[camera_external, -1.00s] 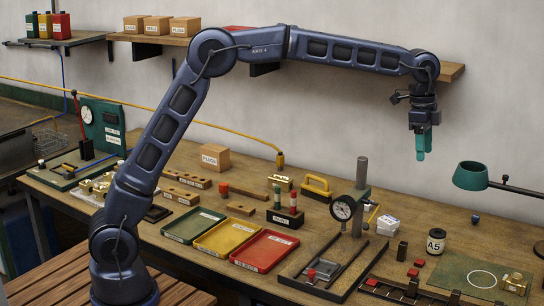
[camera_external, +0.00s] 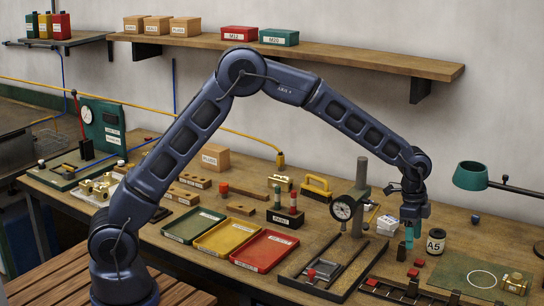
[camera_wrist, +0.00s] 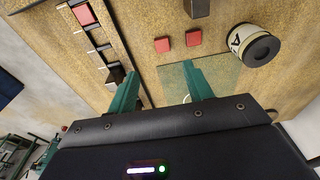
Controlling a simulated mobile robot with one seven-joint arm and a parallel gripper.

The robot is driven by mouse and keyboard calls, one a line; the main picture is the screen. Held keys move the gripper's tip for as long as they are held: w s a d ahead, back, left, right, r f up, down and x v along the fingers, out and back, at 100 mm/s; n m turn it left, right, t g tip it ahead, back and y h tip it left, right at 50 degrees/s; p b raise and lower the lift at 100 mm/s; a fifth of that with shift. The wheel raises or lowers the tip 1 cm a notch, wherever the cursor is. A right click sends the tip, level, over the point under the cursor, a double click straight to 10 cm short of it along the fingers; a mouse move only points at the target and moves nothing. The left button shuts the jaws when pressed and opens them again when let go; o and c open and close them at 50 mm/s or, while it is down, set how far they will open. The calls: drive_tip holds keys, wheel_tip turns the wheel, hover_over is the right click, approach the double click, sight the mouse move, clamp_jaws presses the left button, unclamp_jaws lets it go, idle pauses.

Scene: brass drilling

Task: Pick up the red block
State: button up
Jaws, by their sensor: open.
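Two small red blocks lie side by side on the bench, one at right (camera_external: 419,262) and one nearer the front (camera_external: 413,272). In the wrist view they show as a left block (camera_wrist: 162,45) and a right block (camera_wrist: 193,38), both beyond my fingertips. A third red block (camera_external: 372,282) sits in the slotted dark rack at the front; it also shows in the wrist view (camera_wrist: 83,14). My gripper (camera_external: 409,240) points down above the bench, behind the loose pair in the external view. Its teal fingers (camera_wrist: 160,88) are apart with nothing between them.
A white jar labelled A5 (camera_external: 436,243) stands right of my gripper. A dark upright block (camera_external: 402,251) stands close below it. A dial-gauge stand (camera_external: 361,195) rises at left. A green mat (camera_external: 455,273) lies at right, under a green lamp (camera_external: 470,177).

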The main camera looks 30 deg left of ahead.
sight(413, 271)
drive_tip(key=f, duration=0.3)
drive_tip(key=d+f, duration=0.1)
drive_tip(key=f, duration=0.6)
drive_tip(key=shift+w+d+f, duration=0.15)
drive_tip(key=shift+w+f, duration=0.05)
drive_tip(key=shift+w, duration=0.05)
drive_tip(key=c, duration=1.1)
drive_tip(key=shift+r, duration=0.15)
wheel_tip(413, 271, up, 20)
